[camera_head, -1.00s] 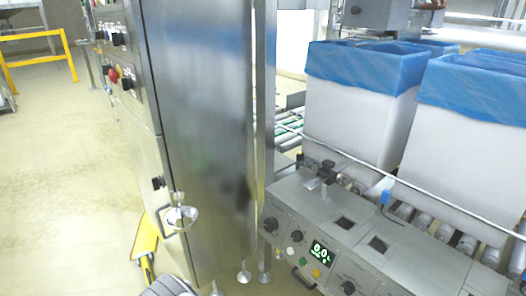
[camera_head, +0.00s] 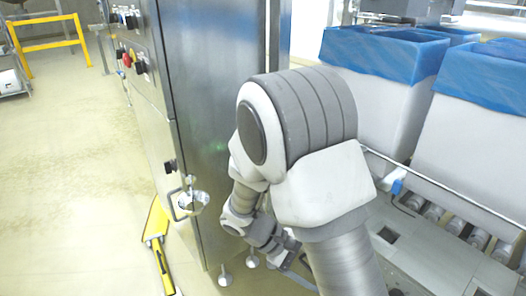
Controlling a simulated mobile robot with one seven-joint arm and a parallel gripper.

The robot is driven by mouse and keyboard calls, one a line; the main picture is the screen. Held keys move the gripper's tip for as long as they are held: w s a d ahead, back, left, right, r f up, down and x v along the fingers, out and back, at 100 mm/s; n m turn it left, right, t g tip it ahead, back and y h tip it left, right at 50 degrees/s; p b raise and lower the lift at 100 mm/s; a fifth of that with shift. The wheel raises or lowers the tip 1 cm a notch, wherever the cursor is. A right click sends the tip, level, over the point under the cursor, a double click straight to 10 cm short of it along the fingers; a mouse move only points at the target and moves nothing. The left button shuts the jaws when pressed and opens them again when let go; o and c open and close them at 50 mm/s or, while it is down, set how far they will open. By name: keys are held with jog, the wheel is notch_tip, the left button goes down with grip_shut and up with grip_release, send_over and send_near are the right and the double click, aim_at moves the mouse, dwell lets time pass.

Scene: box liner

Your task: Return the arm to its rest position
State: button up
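My arm is folded across the middle of the view. Its large grey and white elbow is raised, and the forearm bends down behind it to a small wrist. My gripper (camera_head: 290,250) is low in the view, beyond the upper arm and partly hidden by it. Its fingers are too small and covered to show whether they are open or shut. No held object can be made out.
A tall steel cabinet (camera_head: 210,100) with knobs and a latch stands close to the left of my arm. A yellow pedal-like part (camera_head: 156,235) is on the floor.

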jog(key=s+d+r+m+t+y, duration=0.1)
jog(key=s+r+m+t+y, duration=0.35)
jog(key=r, duration=0.65)
jog(key=s+d+r+m+t+y, duration=0.1)
jog(key=s+r+m+t+y, duration=0.4)
jog(key=r, duration=0.6)
notch_tip(320, 180, up, 18)
jog(key=n+g+p, duration=0.1)
jog(key=p, duration=1.7)
jog(key=shift+a+f+g+y+p, duration=0.15)
jog(key=shift+a+g+y+p, duration=0.1)
jog(key=shift+g+y+p, duration=0.1)
jog(key=shift+n, duration=0.25)
